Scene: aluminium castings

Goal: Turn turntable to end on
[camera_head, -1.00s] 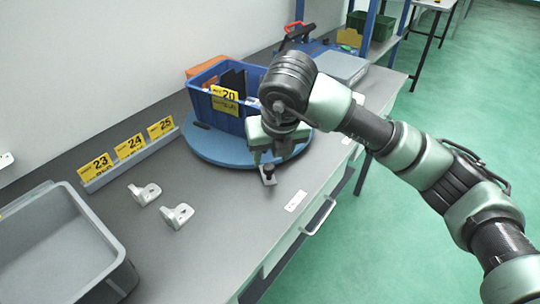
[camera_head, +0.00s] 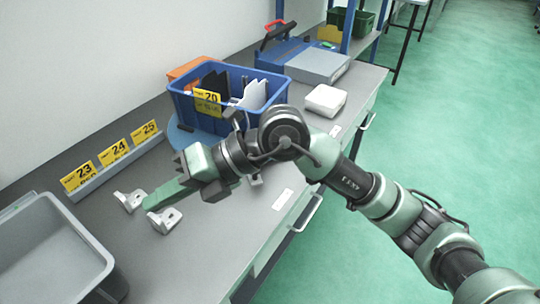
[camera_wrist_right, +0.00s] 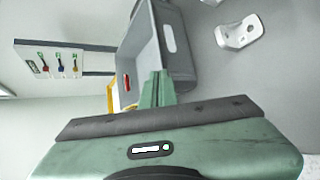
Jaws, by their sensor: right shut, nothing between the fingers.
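The blue round turntable (camera_head: 180,140) lies on the grey bench. Only its left edge shows; my right arm and the bin hide most of the rest. A blue bin (camera_head: 183,107) with a yellow "20" label stands on it, holding dark and white pieces. My right gripper (camera_head: 150,204) is shut and empty, pointing left, with its fingers appearing over or near two pale castings (camera_head: 131,201) (camera_head: 164,220), away from the turntable. In the right wrist view its closed green fingers (camera_wrist_right: 157,88) show with nothing between them. My left gripper is not in view.
A grey tray (camera_head: 88,239) is at the lower left; it also shows in the wrist view (camera_wrist_right: 178,58). A rail with labels 23, 24, 25 (camera_head: 110,166) runs along the wall. A white box (camera_head: 325,100) and a grey case (camera_head: 317,62) stand beyond the bin.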

